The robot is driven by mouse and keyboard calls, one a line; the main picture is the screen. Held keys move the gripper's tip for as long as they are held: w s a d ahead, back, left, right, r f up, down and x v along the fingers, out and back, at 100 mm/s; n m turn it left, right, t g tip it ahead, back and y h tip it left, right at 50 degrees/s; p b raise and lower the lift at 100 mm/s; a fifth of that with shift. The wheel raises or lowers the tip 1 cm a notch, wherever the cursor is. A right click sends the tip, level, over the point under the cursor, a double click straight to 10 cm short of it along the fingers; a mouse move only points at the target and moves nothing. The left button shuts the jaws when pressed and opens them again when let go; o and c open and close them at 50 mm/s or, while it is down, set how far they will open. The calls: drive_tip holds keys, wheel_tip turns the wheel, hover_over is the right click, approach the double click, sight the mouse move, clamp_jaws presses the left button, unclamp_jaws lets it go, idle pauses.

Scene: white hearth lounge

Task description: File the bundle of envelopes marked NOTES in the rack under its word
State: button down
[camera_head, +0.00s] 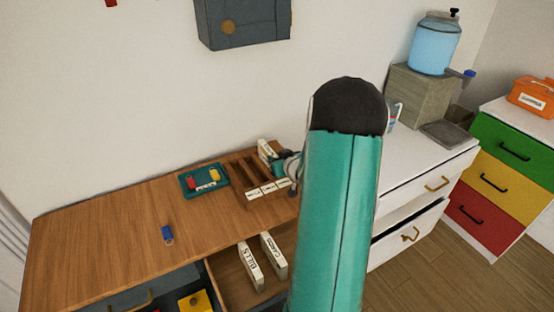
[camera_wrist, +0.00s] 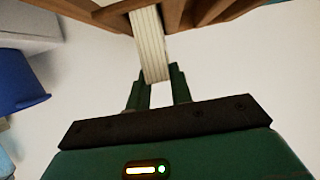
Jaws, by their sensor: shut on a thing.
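The wooden rack (camera_head: 250,178) stands on the desk top, with several slots and white word labels (camera_head: 268,189) along its front, too small to read. A cream envelope bundle (camera_head: 265,147) is at the rack's far right end, and its marking cannot be read. My gripper (camera_head: 279,159) is shut on this bundle, partly hidden behind my arm. In the wrist view the bundle (camera_wrist: 151,45) shows its layered edges between the two fingers (camera_wrist: 159,76). Its far end reaches between the rack's wooden dividers (camera_wrist: 200,12); how deep it sits cannot be told.
Bundles marked BILLS (camera_head: 250,267) and CARDS (camera_head: 273,256) stand in the open drawer below. A teal tray (camera_head: 205,194) with red and yellow items lies left of the rack. A blue item (camera_head: 168,235) lies on the desk. A water dispenser (camera_head: 433,48) stands right on a grey block.

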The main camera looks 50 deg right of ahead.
drive_tip(key=shift+f, duration=0.25)
drive_tip(key=c, duration=1.3)
unclamp_jaws()
drive_tip(key=shift+o, duration=0.2)
drive_tip(key=shift+s+r, duration=0.25)
drive_tip(key=v, duration=1.1)
drive_tip(key=w+a+r+g+h, duration=0.1)
drive_tip(key=w+a+r+g, duration=0.25)
drive_tip(key=a+r, duration=1.05)
drive_tip(key=s+a+n+g+y, duration=0.1)
drive_tip(key=s+a, duration=0.3)
drive_tip(key=a, duration=0.4)
drive_tip(key=s+a+n+g+y, duration=0.1)
drive_tip(key=s+a+y, duration=0.1)
drive_tip(key=s+a, duration=0.3)
drive_tip(key=s+a+r+n+g+y, duration=0.1)
drive_tip(key=s+a, duration=0.3)
drive_tip(key=a, duration=0.7)
drive_tip(key=shift+s+n+g+y, duration=0.3)
drive_tip(key=shift+g+y, duration=0.15)
drive_tip(key=shift+y, duration=0.15)
